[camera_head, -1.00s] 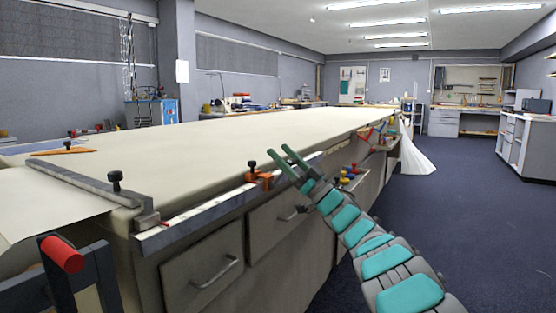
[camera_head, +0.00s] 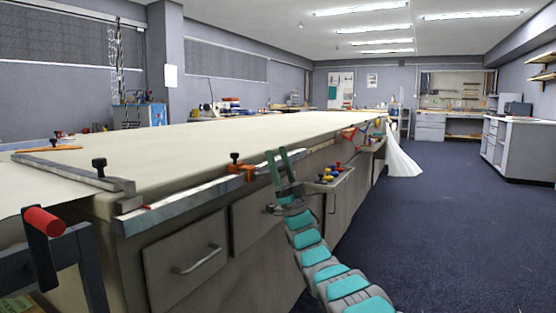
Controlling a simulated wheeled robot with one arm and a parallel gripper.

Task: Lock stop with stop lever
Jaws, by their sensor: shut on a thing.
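The stop (camera_head: 240,172), orange with a black knob on top, sits on the metal rail (camera_head: 178,207) along the table's front edge. My gripper (camera_head: 277,154) has dark green fingers and is just right of the stop, beside the table edge. Its fingers point up and lie close together. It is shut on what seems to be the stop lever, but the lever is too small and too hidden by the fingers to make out. Whether the stop is locked cannot be told.
The long cloth table (camera_head: 200,148) fills the left and middle. A metal bar (camera_head: 72,171) with a black knob lies across its near end. A red-handled crank (camera_head: 43,221) stands at front left. A tray (camera_head: 331,180) with coloured knobs sits behind my gripper. The floor at right is clear.

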